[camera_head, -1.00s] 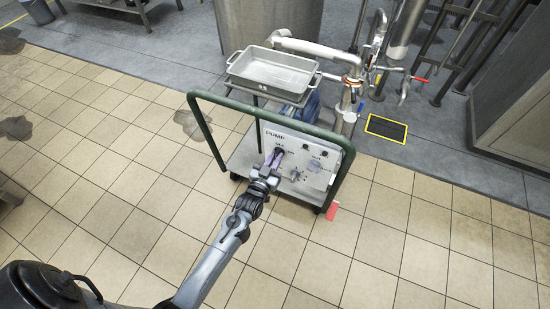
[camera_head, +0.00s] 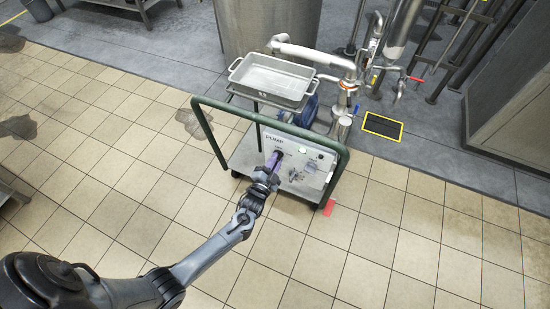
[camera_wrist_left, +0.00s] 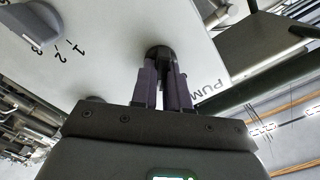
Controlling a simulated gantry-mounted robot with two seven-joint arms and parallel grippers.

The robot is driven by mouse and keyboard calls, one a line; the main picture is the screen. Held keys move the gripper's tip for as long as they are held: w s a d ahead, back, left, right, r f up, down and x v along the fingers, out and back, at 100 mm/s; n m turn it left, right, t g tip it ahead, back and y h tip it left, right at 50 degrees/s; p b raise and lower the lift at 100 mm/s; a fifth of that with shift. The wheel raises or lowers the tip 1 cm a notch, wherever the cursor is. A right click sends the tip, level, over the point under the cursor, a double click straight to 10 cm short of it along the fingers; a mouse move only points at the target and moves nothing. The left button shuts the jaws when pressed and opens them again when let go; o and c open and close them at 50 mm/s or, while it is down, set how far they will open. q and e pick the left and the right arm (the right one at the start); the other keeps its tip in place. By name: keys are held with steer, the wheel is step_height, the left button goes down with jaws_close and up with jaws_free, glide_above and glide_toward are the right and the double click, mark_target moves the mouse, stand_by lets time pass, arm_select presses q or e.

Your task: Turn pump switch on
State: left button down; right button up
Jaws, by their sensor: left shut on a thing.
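The pump's white control panel (camera_head: 318,162) faces me on the front of a cart, with the word PUMP at its upper left. My left gripper (camera_head: 273,164) is at the panel's left part, below the word PUMP. In the left wrist view, my left gripper (camera_wrist_left: 163,72) has its two purple fingers shut on a round black switch knob (camera_wrist_left: 159,50) on the panel. The gripper hides most of the knob in the head view, and I cannot read its setting. My right gripper is not in view.
A green tube frame (camera_head: 345,175) runs around the cart's front. A metal tray (camera_head: 270,82) sits above the panel, with steel pipes (camera_head: 318,55) behind. A grey knob (camera_wrist_left: 35,20) with number marks is on the panel.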

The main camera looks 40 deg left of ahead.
arm_select(q)
steer(key=shift+m+p, duration=0.85)
steer(key=shift+m, duration=1.25)
steer(key=shift+f, duration=0.1)
steer(key=c, duration=1.1)
jaws_free()
steer(key=s+p, duration=0.1)
steer(key=s, duration=0.2)
steer(key=s+d+p, duration=0.1)
steer(key=s, duration=0.3)
steer(key=s+d+p, duration=0.1)
steer(key=s, duration=0.2)
steer(key=shift+s+d, duration=0.1)
steer(key=shift+s, duration=0.2)
